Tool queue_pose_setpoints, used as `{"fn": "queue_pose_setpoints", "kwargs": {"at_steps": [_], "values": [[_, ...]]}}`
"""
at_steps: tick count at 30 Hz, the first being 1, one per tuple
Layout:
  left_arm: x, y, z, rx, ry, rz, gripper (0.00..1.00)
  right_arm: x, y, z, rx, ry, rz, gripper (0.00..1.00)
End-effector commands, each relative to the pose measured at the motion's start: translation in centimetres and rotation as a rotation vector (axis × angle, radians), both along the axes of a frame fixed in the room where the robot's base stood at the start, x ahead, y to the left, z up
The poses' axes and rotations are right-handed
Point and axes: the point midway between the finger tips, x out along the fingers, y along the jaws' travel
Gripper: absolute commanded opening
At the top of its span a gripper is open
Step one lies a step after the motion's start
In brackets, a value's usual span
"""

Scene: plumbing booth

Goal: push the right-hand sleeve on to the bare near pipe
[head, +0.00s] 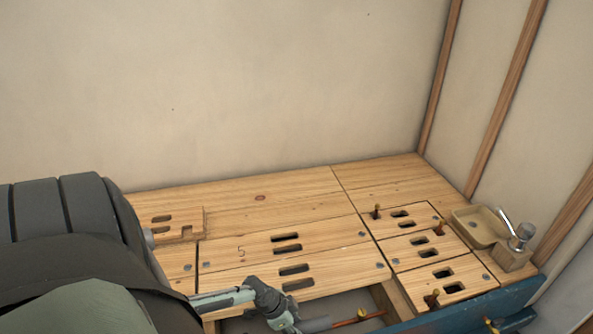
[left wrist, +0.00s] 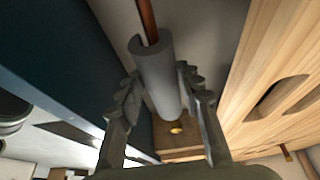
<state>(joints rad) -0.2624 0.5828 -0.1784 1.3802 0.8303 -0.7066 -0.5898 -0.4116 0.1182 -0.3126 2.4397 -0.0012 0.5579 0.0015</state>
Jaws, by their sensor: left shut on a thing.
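A grey foam-like sleeve (left wrist: 156,75) lies between the fingers of my left gripper (left wrist: 160,92) in the left wrist view. The gripper is shut on it. In the head view my left gripper (head: 283,318) is low in the picture, at the gap in front of the boards, and the sleeve (head: 316,324) sticks out to its right. A copper pipe (head: 345,322) runs on from the sleeve's right end. In the left wrist view the pipe (left wrist: 147,18) meets the sleeve's far mouth; how deep it sits inside is unclear. My right gripper is not in view.
Slotted wooden boards (head: 270,245) lie behind the gap. A blue beam (head: 465,305) borders it at the front right.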

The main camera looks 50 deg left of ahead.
Motion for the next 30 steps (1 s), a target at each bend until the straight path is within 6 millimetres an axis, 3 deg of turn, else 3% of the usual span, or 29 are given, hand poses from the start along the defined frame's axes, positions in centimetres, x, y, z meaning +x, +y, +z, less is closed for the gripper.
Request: {"fn": "queue_pose_setpoints", "kwargs": {"at_steps": [30], "values": [[0.0, 0.0, -2.5, 0.001, -0.001, -0.001, 0.24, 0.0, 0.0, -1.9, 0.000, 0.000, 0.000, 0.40]]}}
